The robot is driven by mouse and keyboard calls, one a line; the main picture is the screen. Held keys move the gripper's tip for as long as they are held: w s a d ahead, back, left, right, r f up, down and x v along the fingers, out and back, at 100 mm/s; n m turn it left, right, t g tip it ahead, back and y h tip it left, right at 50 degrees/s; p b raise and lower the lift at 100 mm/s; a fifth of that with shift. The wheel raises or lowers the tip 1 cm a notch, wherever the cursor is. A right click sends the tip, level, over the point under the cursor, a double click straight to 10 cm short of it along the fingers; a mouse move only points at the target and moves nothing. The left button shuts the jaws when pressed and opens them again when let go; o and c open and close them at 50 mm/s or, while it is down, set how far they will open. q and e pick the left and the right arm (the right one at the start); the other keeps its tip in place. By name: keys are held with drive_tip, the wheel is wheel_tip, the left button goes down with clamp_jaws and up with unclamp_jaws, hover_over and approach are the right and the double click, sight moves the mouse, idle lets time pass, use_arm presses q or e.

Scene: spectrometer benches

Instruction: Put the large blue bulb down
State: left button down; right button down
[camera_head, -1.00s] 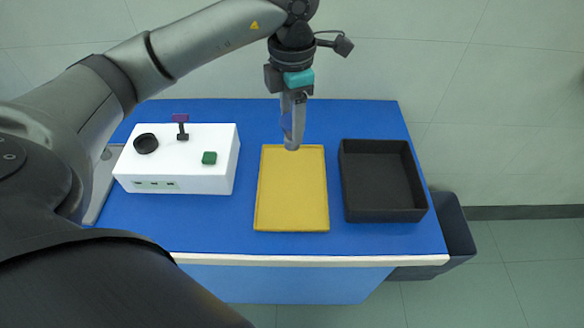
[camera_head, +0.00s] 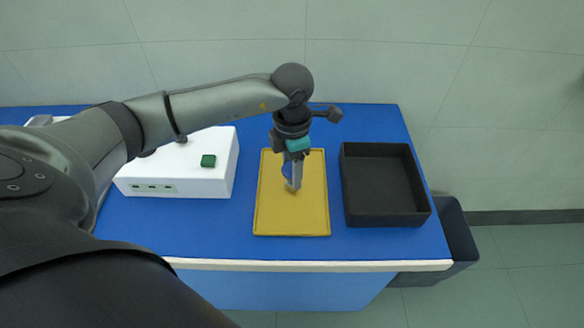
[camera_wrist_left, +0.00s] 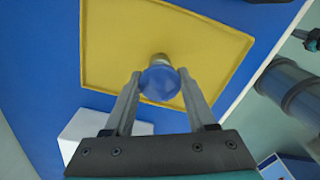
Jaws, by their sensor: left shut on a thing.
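The large blue bulb (camera_wrist_left: 159,83) is between the fingers of my left gripper (camera_wrist_left: 160,80) in the left wrist view, its pale base pointing away from the wrist. In the head view my left gripper (camera_head: 293,187) points down over the yellow tray (camera_head: 290,222), and only a sliver of the blue bulb (camera_head: 287,170) shows beside the fingers. The gripper is shut on the bulb. The yellow tray also shows in the left wrist view (camera_wrist_left: 110,40). I cannot tell whether the bulb touches the tray floor. My right gripper is not in view.
A black open bin (camera_head: 385,215) stands right of the tray. A white instrument box (camera_head: 180,180) with a green knob (camera_head: 208,161) stands left, partly behind my arm. The blue bench (camera_head: 220,225) is bare in front of them.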

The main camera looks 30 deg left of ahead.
use_arm(q)
drive_tip(key=shift+f, duration=0.15)
drive_tip(key=shift+c, duration=1.1)
unclamp_jaws()
drive_tip(key=shift+r, duration=0.3)
wheel_tip(320, 180, up, 12)
drive_tip(key=p, duration=0.1)
drive_tip(key=shift+f, duration=0.15)
